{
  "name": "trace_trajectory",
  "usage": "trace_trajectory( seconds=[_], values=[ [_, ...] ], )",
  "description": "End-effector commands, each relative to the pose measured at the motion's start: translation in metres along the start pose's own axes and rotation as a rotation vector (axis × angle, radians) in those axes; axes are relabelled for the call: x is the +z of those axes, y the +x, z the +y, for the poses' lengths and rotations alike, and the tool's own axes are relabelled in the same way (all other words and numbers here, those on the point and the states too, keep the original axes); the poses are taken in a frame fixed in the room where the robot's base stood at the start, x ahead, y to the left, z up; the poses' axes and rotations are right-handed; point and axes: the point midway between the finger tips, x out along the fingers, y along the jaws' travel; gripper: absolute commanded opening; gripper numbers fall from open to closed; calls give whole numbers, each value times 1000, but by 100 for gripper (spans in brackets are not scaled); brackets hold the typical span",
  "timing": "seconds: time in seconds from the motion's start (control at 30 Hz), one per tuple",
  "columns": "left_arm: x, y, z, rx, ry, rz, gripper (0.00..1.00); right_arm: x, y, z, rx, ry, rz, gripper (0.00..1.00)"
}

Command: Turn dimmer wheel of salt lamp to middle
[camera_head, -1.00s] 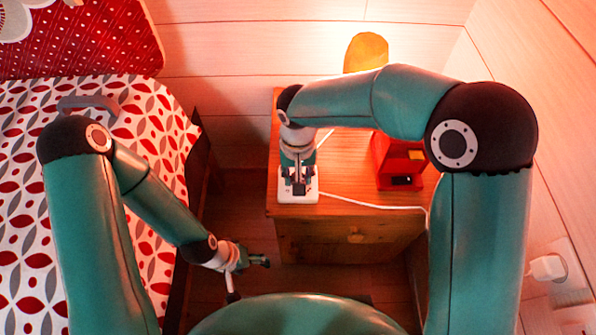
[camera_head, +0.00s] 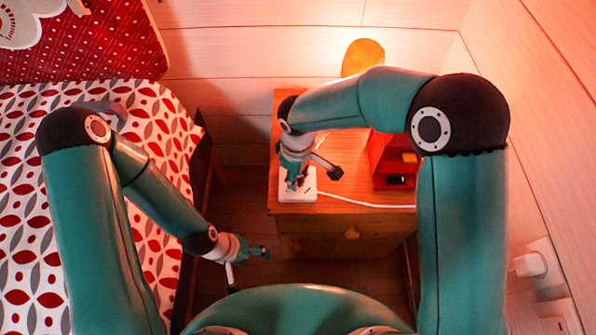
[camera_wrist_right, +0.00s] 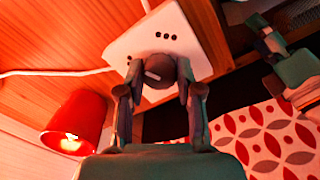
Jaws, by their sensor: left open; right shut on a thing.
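The white dimmer box (camera_head: 309,184) lies near the front left corner of the nightstand; a white cord runs right from it. In the right wrist view the box (camera_wrist_right: 137,45) has dark dots on its face and a dark round dimmer wheel (camera_wrist_right: 160,70) with a pale pointer mark. My right gripper (camera_head: 294,184) is shut on the wheel, a finger on either side; in the head view the gripper hides the wheel. The salt lamp's orange rounded top (camera_head: 362,56) shows behind my right arm, with a bright glow on the wall. My left gripper (camera_head: 262,253) is open and empty, low beside the bed.
A red object (camera_head: 388,160) stands on the wooden nightstand (camera_head: 345,202), right of the dimmer. The bed with a patterned cover (camera_head: 30,250) is on the left. A wall socket with a plug (camera_head: 530,264) is at the lower right.

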Motion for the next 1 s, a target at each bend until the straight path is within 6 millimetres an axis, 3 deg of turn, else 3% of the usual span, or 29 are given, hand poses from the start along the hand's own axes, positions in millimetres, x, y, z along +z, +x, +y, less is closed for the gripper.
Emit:
trace_trajectory(
  seconds=[0.43,1.0],
  values=[
    [0,-15,5,0,0,0,72,-1,-2,1,3,-288,3,1],
    [0,-16,6,0,0,0,72,-1,-1,2,4,-343,3,1]
  ],
)
